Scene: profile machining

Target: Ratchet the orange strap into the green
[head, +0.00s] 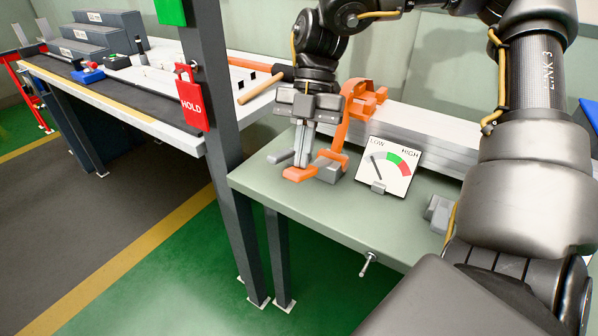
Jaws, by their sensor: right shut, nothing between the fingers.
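The orange strap (345,125) runs down over the bundle of grey profiles (425,128) to a grey ratchet buckle (329,171) on the green bench. An orange handle (299,174) sticks out in front of the buckle. The gauge card (387,168), marked LOW and HIGH, stands right of the strap; its dark needle points into the white part on the LOW side, left of the green. My right gripper (302,165) points down, shut and empty, just behind the orange handle; I cannot tell if it touches. My left gripper is not in view.
A grey post (222,130) with a red HOLD tag (192,102) stands left of the green bench (340,215). A wooden handle (260,88) juts out behind the post. The bench front is mostly clear, with a small screw handle (368,262) below its edge.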

